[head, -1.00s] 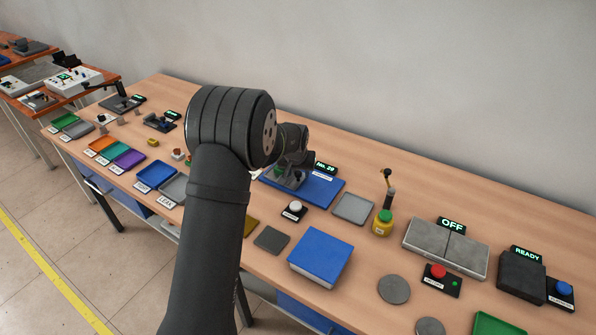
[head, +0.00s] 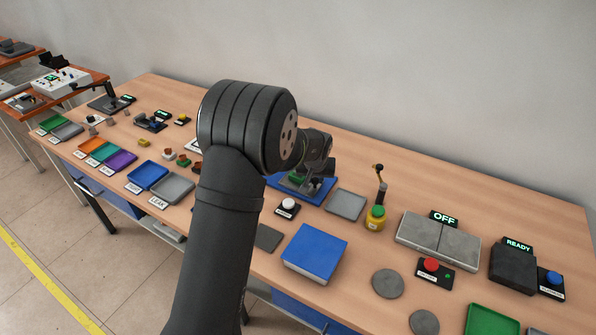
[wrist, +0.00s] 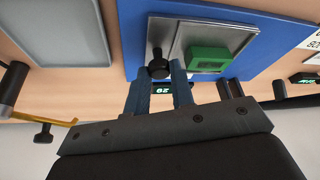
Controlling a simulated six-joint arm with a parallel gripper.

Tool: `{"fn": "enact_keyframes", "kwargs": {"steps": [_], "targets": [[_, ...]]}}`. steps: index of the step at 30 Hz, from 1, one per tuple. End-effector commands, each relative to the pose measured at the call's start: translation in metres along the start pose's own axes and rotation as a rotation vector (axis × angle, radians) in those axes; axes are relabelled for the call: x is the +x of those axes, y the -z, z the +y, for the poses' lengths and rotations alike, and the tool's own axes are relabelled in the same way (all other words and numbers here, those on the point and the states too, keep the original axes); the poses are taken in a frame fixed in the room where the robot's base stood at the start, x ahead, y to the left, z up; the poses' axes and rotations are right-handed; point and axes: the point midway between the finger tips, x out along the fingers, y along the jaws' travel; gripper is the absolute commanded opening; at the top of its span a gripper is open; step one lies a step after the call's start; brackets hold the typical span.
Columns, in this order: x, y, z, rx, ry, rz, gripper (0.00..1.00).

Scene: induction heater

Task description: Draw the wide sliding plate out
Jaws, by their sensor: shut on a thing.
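In the wrist view, a blue base (wrist: 132,35) carries a grey metal plate (wrist: 164,32) with a black knob (wrist: 158,66) at its edge nearest me. A darker grey section with a green block (wrist: 208,60) lies to its right. My gripper (wrist: 159,80) has its two blue-grey fingers on either side of the knob and is shut on it. In the head view, the blue base (head: 322,190) and green block (head: 297,178) show partly behind my wrist. The fingers and knob cannot be made out clearly there.
A grey tray (head: 346,204) lies close to the right of the blue base. A yellow jar with a green lid (head: 376,217) and a white push button (head: 288,206) stand nearby. A blue block (head: 314,252) lies in front. A yellow hooked handle (wrist: 55,121) shows in the wrist view.

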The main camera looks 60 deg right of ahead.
Motion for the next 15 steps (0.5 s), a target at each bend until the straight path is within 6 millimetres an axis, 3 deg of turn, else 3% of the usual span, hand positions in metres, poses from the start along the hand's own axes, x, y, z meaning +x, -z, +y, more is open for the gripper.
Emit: {"fn": "enact_keyframes", "kwargs": {"steps": [4, 14, 15], "targets": [[-0.003, -0.008, 0.019, 0.001, -0.001, 0.000, 0.00], [-0.003, -0.010, 0.024, 0.001, -0.002, -0.002, 0.00], [-0.003, -0.010, 0.024, 0.001, -0.002, -0.002, 0.28]]}}
